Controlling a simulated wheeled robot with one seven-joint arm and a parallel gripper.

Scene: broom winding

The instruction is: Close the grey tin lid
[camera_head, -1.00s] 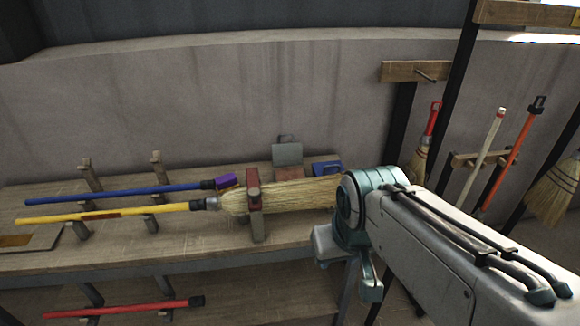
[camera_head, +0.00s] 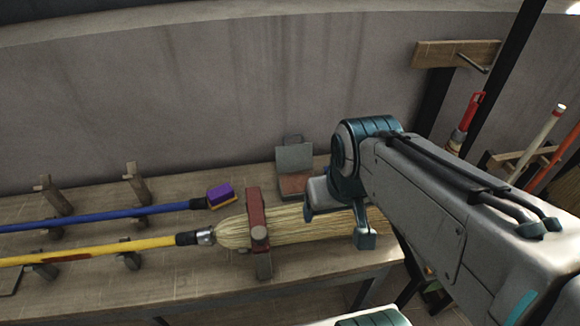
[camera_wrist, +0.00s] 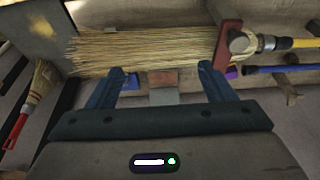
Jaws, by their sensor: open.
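The grey tin lid (camera_head: 294,157) stands raised at the back of the bench, near the wall. The reddish inside of the tin (camera_head: 293,185) shows below it, so the tin is open. In the wrist view the reddish inside (camera_wrist: 162,79) and the grey lid (camera_wrist: 163,98) lie between my two fingers. My gripper (camera_head: 337,226) is open and empty, in front and to the right of the tin in the head view. It appears above the broom bristles and apart from the lid. My wrist is close beside the tin's right side in that view.
A straw broom (camera_head: 320,224) with a yellow handle lies in a red clamp (camera_head: 256,215) in front of the tin. Wooden pegs stand on the bench (camera_head: 200,285).

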